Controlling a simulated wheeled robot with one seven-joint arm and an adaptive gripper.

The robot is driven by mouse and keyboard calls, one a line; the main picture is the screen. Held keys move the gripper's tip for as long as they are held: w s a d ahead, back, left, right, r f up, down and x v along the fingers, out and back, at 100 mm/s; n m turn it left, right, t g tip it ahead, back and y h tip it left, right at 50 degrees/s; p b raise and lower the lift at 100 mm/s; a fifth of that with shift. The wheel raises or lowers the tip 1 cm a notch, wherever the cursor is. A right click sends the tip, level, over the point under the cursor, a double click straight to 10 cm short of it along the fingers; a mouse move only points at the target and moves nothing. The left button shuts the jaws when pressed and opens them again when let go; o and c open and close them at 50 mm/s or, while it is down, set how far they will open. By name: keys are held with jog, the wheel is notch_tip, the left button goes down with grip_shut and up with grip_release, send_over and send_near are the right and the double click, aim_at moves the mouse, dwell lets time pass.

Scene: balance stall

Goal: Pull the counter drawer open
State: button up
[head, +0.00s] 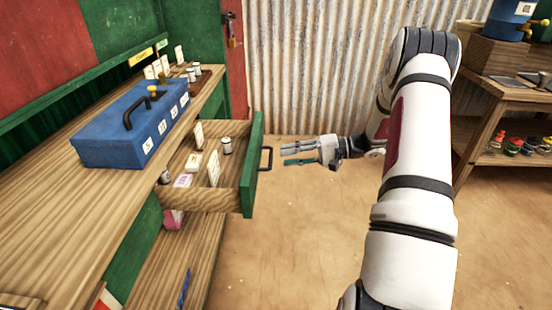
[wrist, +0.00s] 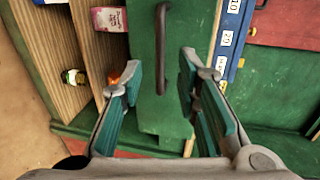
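The counter drawer (head: 252,165) stands pulled out from the wooden counter (head: 118,215), with its green front and dark handle (head: 266,159) facing my arm. Inside it are a small jar (head: 227,146) and several pale cards or boxes. My gripper (head: 283,155) is just right of the handle in the head view, apart from it, its fingers spread. In the wrist view the handle (wrist: 161,48) runs upright ahead of the open gripper (wrist: 160,82), lined up between the fingertips.
A blue box (head: 120,140) with a black handle sits on the counter top. Small jars and cards stand behind it. A wooden shelf (head: 505,95) with goods stands at the right. The floor (head: 300,230) between the drawer and my arm is clear.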

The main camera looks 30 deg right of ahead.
jog(key=shift+v, duration=2.8)
